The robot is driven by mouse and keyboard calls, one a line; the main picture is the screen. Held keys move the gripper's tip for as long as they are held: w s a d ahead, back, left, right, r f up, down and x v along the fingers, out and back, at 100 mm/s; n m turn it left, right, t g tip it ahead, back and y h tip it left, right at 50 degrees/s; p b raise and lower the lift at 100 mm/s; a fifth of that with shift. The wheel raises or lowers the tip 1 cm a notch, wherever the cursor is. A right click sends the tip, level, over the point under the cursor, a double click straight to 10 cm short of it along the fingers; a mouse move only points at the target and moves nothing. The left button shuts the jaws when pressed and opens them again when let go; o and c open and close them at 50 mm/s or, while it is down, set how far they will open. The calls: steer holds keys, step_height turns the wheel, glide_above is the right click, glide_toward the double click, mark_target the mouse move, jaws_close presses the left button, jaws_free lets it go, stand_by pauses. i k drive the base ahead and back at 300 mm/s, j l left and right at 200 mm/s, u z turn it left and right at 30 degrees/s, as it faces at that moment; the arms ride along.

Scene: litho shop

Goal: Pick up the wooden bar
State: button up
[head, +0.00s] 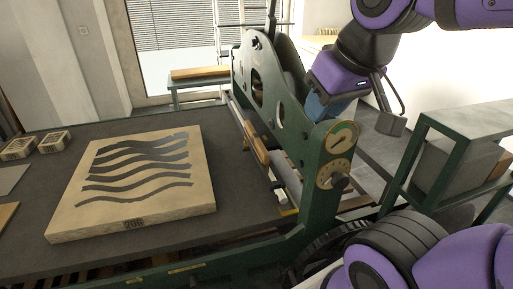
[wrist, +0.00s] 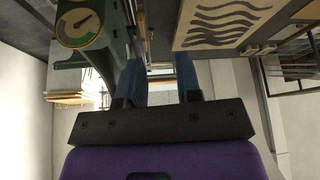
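Two wooden pieces could be the bar; I cannot tell which is meant. A longer pale wooden bar (head: 200,72) lies flat on a small green bench behind the press. My gripper (head: 322,106) points down by the press's side frame, to the right of both pieces and touching neither. In the wrist view its two blue fingers (wrist: 159,80) stand apart with nothing held between them. In the head view one finger largely hides the other.
The green press (head: 335,150) with its dial (head: 341,138) stands close to my gripper. A pale stone with wavy dark lines (head: 190,199) lies on the dark press bed (head: 250,205). Small boxes (head: 54,141) sit at left. A green-framed stand (head: 412,160) is at right.

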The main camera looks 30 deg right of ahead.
mark_target(261, 152)
steer(key=i+j+z, duration=0.25)
steer(key=z, duration=0.15)
steer(key=i+j+z, duration=0.2)
steer(key=j+z, duration=0.15)
steer(key=j, duration=0.1)
